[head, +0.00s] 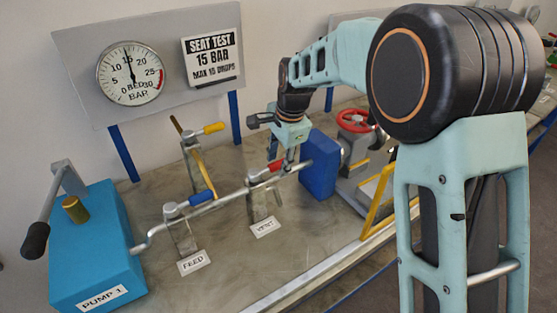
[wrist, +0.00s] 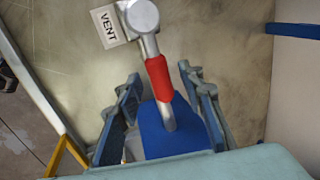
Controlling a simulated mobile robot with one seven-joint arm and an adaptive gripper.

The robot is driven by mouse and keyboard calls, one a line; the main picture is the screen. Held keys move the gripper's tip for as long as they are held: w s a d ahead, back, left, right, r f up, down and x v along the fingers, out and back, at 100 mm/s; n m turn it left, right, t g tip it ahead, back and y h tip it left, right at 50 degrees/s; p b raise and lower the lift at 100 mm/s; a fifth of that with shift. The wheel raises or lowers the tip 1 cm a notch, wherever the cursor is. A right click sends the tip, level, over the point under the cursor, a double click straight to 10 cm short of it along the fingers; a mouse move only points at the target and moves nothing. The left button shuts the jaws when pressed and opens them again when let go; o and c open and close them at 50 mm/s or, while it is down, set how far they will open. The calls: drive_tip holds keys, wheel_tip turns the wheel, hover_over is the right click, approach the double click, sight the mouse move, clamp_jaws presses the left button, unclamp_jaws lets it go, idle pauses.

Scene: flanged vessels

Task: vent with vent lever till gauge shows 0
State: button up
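The vent lever (wrist: 158,79) has a red sleeve on a metal rod, beside a VENT label (wrist: 109,27) in the wrist view. In the head view the red sleeve (head: 266,172) shows near the VENT label (head: 265,228). My gripper (wrist: 159,74) is open, with one finger on each side of the red sleeve and gaps between. In the head view my gripper (head: 287,166) points down at the lever's right part, partly covering it. The round gauge (head: 130,73) has its needle pointing almost straight up, near 15.
A blue-handled feed lever (head: 202,197) and a yellow handle (head: 214,128) stand left of the vent lever. A blue block (head: 319,165) and a red handwheel (head: 353,120) are to its right. A blue pump box (head: 95,245) stands at the left. A sign (head: 211,58) reads SEAT TEST 15 BAR.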

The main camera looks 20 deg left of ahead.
drive_tip(key=shift+c, duration=0.4)
clamp_jaws()
